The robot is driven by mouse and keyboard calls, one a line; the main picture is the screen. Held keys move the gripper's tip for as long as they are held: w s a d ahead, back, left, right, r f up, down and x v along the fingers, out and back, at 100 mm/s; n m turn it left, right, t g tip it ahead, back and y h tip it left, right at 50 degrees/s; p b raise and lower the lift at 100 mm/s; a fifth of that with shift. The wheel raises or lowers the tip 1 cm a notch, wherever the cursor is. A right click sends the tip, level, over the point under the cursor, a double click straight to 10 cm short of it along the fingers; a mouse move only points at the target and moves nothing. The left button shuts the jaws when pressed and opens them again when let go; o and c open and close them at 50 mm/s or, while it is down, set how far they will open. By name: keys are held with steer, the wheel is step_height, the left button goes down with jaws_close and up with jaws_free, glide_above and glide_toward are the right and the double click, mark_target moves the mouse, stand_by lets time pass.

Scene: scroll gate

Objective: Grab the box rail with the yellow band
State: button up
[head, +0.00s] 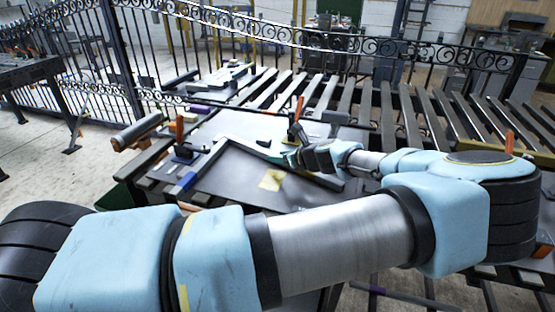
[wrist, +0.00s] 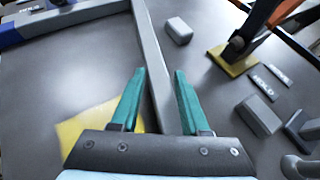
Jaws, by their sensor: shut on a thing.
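A long grey box rail (wrist: 148,45) runs from the top of the wrist view down between my gripper's teal fingers. My gripper (wrist: 159,72) is shut on this rail, one finger on each side. In the head view my gripper (head: 268,149) is low over the dark table, and the light grey rail (head: 240,143) reaches away from it to the left. A yellow patch (wrist: 92,128) shows beside the left finger, and I cannot tell whether it touches the rail. No yellow band is plain on the visible part of the rail; the part under my gripper is hidden.
A clamp with an orange handle (head: 297,110) stands close behind my gripper; another orange clamp (head: 180,128) is to the left. A blue-banded bar (head: 187,181) lies at the table's left. Small grey blocks (wrist: 258,115) lie to the right in the wrist view. Slatted rollers (head: 410,115) fill the back.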

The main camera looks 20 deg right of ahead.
jaws_close()
stand_by(0.8)
